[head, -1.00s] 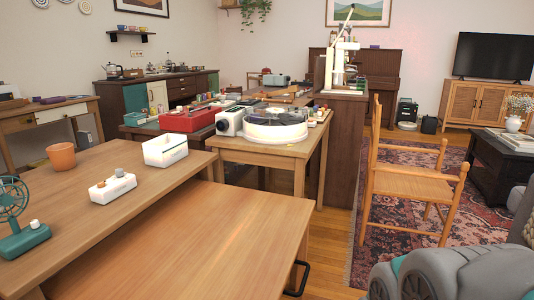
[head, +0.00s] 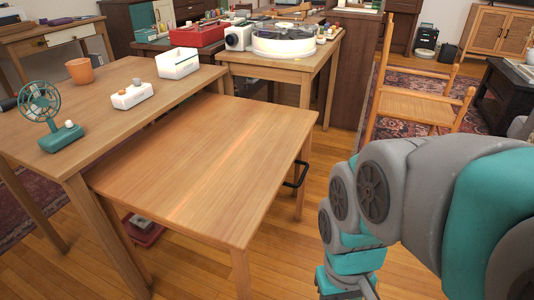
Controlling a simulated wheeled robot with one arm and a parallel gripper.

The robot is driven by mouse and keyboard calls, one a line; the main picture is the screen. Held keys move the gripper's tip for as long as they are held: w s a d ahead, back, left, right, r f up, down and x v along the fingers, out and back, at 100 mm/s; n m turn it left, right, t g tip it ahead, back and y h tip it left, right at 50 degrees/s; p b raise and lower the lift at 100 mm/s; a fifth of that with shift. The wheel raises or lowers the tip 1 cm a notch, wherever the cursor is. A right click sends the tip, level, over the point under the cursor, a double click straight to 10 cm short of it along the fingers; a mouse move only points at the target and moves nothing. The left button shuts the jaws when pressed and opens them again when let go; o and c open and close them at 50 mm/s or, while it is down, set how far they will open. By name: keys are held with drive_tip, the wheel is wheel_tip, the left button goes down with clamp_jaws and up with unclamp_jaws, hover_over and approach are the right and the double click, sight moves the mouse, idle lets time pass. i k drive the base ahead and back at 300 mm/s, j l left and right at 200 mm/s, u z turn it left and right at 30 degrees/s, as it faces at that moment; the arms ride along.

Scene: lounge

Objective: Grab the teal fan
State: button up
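The teal fan (head: 62,137) stands upright on the left part of the long wooden table (head: 120,78), near its front edge. It has a round teal cage on a teal base with a small white knob. My arm comes in from the right side of the head view and bends down toward the bottom. My gripper is not visible; the arm runs out of the frame at the bottom. The arm is well to the right of the fan, with a lower wooden table (head: 210,160) between them.
On the long table stand an orange cup (head: 80,71), a white block with knobs (head: 132,95) and a white open box (head: 178,63). A turntable (head: 288,41) sits on a table behind. A wooden chair (head: 420,105) stands at the right. Floor shows in front of the low table.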

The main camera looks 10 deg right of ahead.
sight(60, 138)
drive_tip(key=u, duration=1.45)
drive_tip(key=i+j, duration=0.15)
drive_tip(key=j, duration=0.15)
drive_tip(key=i+j, duration=0.15)
drive_tip(key=j, duration=0.2)
drive_tip(key=z, duration=0.05)
